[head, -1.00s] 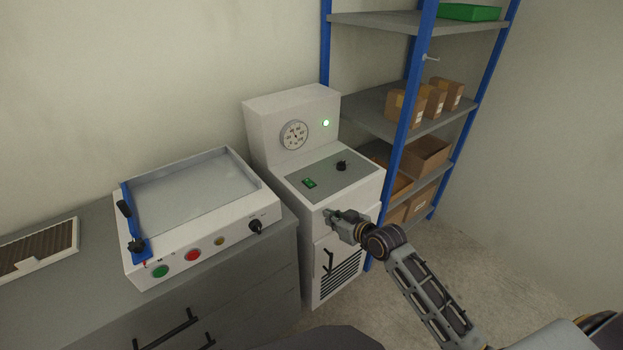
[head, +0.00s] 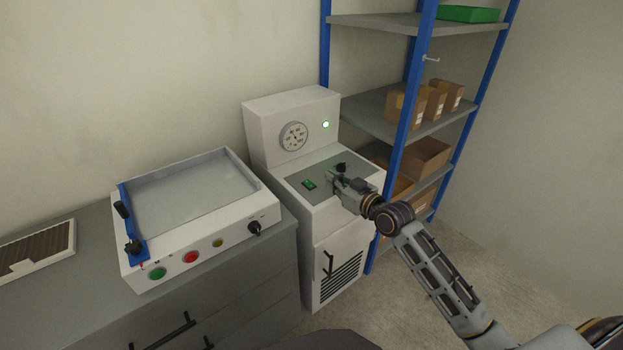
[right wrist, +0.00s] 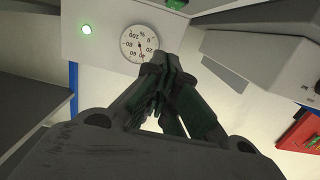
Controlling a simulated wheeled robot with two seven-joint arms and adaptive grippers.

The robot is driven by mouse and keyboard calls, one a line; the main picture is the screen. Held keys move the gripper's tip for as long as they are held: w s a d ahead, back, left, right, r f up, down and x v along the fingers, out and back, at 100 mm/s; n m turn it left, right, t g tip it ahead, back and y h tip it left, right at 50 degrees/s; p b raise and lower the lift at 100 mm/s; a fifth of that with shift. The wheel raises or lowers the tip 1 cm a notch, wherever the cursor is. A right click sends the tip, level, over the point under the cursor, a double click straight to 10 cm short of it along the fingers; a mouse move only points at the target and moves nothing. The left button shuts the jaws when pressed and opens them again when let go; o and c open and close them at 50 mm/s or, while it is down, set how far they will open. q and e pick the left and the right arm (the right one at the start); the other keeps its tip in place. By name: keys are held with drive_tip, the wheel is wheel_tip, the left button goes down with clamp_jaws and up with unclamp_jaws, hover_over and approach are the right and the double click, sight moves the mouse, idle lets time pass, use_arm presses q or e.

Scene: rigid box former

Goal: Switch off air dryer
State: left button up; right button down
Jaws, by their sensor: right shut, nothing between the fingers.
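The air dryer (head: 318,222) is a white cabinet with a round dial gauge (head: 294,136), a lit green lamp (head: 325,125), a green rocker switch (head: 309,184) and a black knob (head: 341,167) on its grey top panel. My right gripper (head: 334,178) is shut and empty over the panel, right of the switch and just in front of the knob. In the right wrist view its fingers (right wrist: 170,68) overlap the gauge's edge (right wrist: 139,43); the lamp (right wrist: 86,29) is lit and the switch (right wrist: 177,3) shows at the top edge. I cannot tell whether the fingers touch the panel. My left gripper is out of view.
A white machine (head: 212,222) with a blue bar and several buttons stands on a grey cabinet (head: 240,290) at left. A blue-framed shelf (head: 375,22) with cardboard boxes (head: 428,152) stands close on the dryer's right. Floor at right is clear.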

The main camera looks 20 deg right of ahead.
sight(311, 186)
drive_tip(key=shift+w, duration=0.1)
drive_tip(key=shift+x, duration=1.6)
drive_tip(key=shift+b+x, duration=0.35)
drive_tip(key=shift+x, duration=2.8)
drive_tip(key=shift+w+a+f, duration=0.15)
drive_tip(key=shift+w+f, duration=0.05)
drive_tip(key=shift+f, duration=0.05)
drive_tip(key=shift+f+b, duration=0.35)
drive_tip(key=shift+f, duration=0.15)
drive_tip(key=shift+w+f+b, duration=0.15)
drive_tip(key=shift+f+b, duration=0.15)
drive_tip(key=shift+f, duration=0.95)
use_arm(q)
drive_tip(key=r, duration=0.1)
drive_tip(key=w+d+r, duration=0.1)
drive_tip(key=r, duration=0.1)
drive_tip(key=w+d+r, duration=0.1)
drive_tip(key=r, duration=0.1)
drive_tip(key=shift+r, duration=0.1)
